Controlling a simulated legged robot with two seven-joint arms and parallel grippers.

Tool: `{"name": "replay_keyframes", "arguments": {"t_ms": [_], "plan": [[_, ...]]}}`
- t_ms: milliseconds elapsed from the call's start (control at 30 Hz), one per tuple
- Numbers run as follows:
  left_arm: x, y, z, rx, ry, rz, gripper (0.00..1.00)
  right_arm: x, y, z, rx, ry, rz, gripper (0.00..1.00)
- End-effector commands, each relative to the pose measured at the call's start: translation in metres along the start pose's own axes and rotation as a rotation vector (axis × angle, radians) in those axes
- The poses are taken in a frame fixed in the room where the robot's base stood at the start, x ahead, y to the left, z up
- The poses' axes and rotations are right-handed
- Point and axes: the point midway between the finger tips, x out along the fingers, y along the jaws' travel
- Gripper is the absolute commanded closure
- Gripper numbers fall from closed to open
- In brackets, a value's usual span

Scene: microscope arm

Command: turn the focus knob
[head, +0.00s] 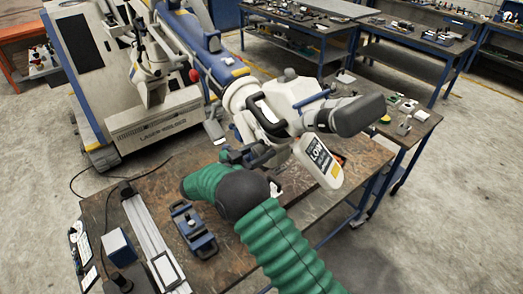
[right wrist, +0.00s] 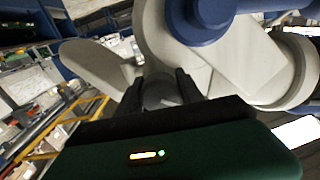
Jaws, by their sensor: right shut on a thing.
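The microscope head (head: 290,92) hangs over the workbench on a white and blue arm. It has a black handle, a dark grey eyepiece block (head: 350,115) and a white panel marked "LOW" (head: 318,160). My right gripper (head: 256,154) is at its lower left side, below the handle. In the right wrist view, its two dark fingers (right wrist: 159,88) close on a grey rounded knob (right wrist: 160,93) against the white housing (right wrist: 235,65). The knob is hidden in the head view. My left gripper is not in view.
The brown workbench (head: 160,185) lies below, with a blue clamp-like fixture (head: 192,228) and a metal rail (head: 150,235) at left. The microscope's wheeled white base (head: 155,125) stands behind. Other benches with small parts fill the back right. Bare floor is at the lower right.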

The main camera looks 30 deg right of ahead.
Motion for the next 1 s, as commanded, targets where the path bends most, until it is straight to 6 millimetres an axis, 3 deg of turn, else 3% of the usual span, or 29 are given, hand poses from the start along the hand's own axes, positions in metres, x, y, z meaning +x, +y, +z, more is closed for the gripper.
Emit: {"name": "replay_keyframes", "arguments": {"t_ms": [333,1000], "plan": [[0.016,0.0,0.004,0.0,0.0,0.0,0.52,-0.005,-0.002,0.003,0.079,-0.001,-0.008,0.97],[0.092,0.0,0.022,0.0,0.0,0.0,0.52,-0.006,-0.001,0.004,0.534,-0.003,-0.008,0.97]]}}
